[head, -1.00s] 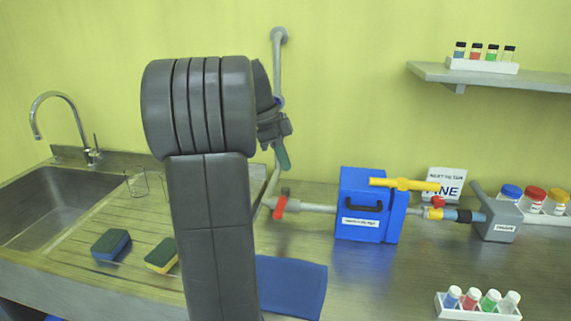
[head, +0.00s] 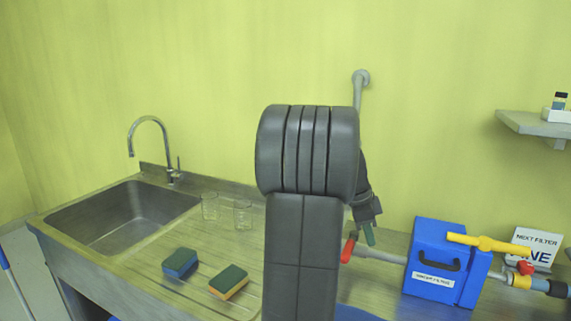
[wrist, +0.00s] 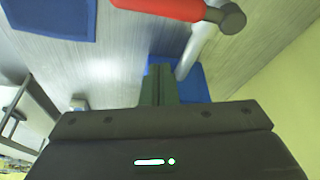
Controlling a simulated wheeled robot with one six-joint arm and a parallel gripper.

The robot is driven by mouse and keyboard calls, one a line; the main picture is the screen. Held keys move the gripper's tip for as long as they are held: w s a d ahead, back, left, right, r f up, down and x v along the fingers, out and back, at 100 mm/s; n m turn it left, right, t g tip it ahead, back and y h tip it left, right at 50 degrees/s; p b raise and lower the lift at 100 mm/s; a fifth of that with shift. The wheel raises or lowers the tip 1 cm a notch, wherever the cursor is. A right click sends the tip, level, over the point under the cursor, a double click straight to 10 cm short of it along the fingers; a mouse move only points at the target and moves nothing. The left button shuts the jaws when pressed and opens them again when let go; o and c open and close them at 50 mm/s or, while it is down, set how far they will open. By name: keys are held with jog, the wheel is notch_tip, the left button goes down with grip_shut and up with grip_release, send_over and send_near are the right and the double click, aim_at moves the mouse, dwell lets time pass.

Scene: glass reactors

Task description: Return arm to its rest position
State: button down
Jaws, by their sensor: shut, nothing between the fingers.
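My arm stands in the middle of the head view, its dark links hiding part of the counter and pipe behind. My gripper (head: 370,237) hangs at its right side, small and partly hidden by the arm, with greenish fingers pointing down. In the wrist view my gripper (wrist: 159,72) shows its two green fingers together, shut with nothing between them. It appears near the red valve handle (head: 348,249) in the head view; contact cannot be told. The red handle also shows at the top of the wrist view (wrist: 165,8).
A blue filter box (head: 427,258) with yellow handle (head: 488,244) stands at right. A grey pipe (head: 359,92) runs up the wall. Left are a sink (head: 120,215), tap (head: 150,120), two glass beakers (head: 209,207) (head: 243,214) and two sponges (head: 180,263) (head: 229,281). A shelf (head: 530,124) is upper right.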

jog(key=shift+w+d+f+n+t+y+p, duration=0.1)
jog(key=shift+w+d+f+n+t+p, duration=0.5)
jog(key=shift+n, duration=0.95)
jog(key=shift+w+d+f+n+t+y+p, duration=0.15)
jog(key=shift+w+d+n+t+p, duration=0.25)
jog(key=shift+d+n+p, duration=0.8)
jog(key=shift+w+d+f+n+t+y+p, duration=0.15)
jog(key=shift+w+d+f+n+t, duration=0.3)
jog(key=shift+n, duration=1.4)
jog(key=shift+d, duration=0.1)
